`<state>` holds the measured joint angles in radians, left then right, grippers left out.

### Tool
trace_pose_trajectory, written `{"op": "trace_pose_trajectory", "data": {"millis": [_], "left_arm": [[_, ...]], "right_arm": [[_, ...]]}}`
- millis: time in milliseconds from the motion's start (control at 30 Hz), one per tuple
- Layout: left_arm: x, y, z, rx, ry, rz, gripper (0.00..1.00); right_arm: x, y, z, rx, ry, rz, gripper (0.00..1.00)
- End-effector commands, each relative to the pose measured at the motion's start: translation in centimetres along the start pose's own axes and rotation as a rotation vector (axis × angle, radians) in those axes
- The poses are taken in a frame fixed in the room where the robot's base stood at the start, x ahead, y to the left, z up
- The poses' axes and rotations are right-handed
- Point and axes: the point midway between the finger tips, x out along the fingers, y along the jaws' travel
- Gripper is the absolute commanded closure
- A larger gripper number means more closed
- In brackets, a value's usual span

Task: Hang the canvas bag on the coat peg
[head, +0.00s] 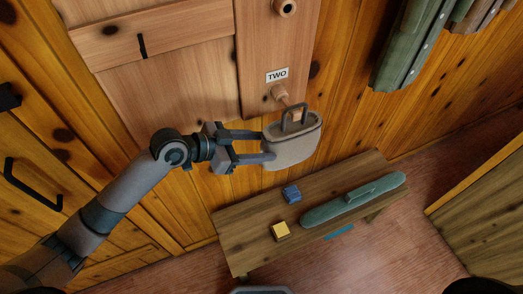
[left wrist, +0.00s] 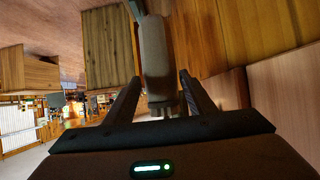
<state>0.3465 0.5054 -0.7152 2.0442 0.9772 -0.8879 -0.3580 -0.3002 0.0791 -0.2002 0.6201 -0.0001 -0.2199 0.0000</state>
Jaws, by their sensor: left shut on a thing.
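The canvas bag (head: 290,150) is a grey-beige pouch with a dark stiff loop handle (head: 285,121). My left gripper (head: 264,146) is shut on the bag's body from the left and holds it upright above the bench. The wooden coat peg (head: 279,93) sticks out of the board just below the label TWO (head: 277,75). In the left wrist view the bag (left wrist: 157,60) lies between the two fingers. My right gripper is not in view.
A second peg (head: 285,7) is higher on the board. A low wooden bench (head: 240,235) below carries a blue block (head: 291,193), a yellow block (head: 280,231) and a long green object (head: 350,201). Green coats (head: 412,45) hang at the upper right.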

Motion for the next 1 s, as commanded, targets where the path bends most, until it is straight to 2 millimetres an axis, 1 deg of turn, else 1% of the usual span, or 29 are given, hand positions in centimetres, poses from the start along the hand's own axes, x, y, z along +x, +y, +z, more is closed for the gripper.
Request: {"op": "trace_pose_trajectory", "data": {"millis": [133,433,667,1000], "left_arm": [[0.1,-0.8,0.0,0.0,0.004,-0.001,0.86],[0.6,-1.7,1.0,0.001,0.003,0.0,0.86],[0.9,-1.9,1.4,0.001,0.004,0.0,0.86],[0.9,-2.0,1.5,0.001,0.004,0.0,0.86]], "right_arm": [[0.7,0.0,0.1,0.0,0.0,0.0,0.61],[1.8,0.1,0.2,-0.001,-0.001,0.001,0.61],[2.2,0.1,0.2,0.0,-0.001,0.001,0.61],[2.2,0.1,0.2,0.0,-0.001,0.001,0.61]]}}
